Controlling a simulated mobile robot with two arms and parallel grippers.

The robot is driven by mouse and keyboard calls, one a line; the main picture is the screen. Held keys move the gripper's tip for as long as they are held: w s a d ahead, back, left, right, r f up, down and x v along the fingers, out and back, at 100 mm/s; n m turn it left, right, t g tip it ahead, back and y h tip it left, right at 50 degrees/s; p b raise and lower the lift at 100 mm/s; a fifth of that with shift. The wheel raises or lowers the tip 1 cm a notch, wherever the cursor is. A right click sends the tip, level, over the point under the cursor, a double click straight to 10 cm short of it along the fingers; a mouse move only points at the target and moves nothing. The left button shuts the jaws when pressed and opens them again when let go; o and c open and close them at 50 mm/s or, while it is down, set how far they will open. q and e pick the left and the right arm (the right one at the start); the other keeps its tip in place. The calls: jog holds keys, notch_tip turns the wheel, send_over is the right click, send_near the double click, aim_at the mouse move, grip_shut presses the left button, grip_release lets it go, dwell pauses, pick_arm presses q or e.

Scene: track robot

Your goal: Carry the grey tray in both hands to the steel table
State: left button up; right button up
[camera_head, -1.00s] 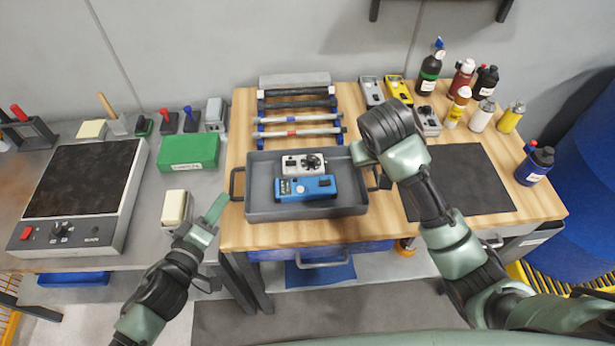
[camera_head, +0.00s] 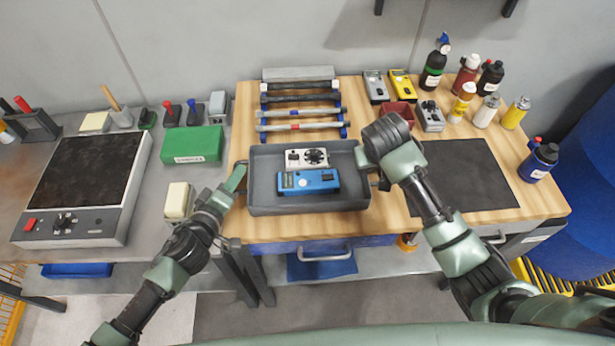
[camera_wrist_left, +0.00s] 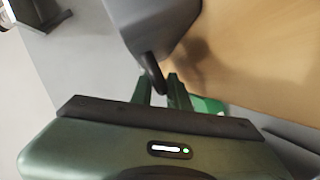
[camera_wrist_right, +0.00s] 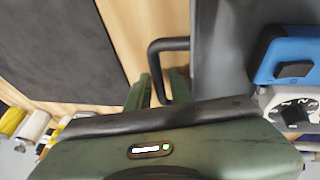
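The grey tray (camera_head: 262,205) rests on the wooden workbench (camera_head: 290,228). It holds a white device with a dial (camera_head: 307,158) and a blue meter (camera_head: 308,181). My left gripper (camera_head: 238,178) is at the tray's left handle. In the left wrist view its open fingers (camera_wrist_left: 160,90) stand on either side of the dark handle (camera_wrist_left: 153,72). My right gripper (camera_head: 362,158) is at the right handle. In the right wrist view its fingers (camera_wrist_right: 159,88) are apart with the handle (camera_wrist_right: 155,60) between them. The steel table (camera_head: 150,225) is to the left.
On the steel table are a hot plate (camera_head: 85,180), a green box (camera_head: 192,145) and a cream block (camera_head: 179,201). Behind the tray is a tool rack (camera_head: 300,110). To its right are a black mat (camera_head: 465,175), meters, a red bin (camera_head: 398,114) and several bottles.

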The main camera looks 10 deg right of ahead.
pick_arm(q)
grip_shut()
pick_arm(e)
grip_shut()
pick_arm(q)
jog(key=shift+r, duration=0.1)
pick_arm(e)
jog(key=shift+r, duration=0.1)
dwell(0.9)
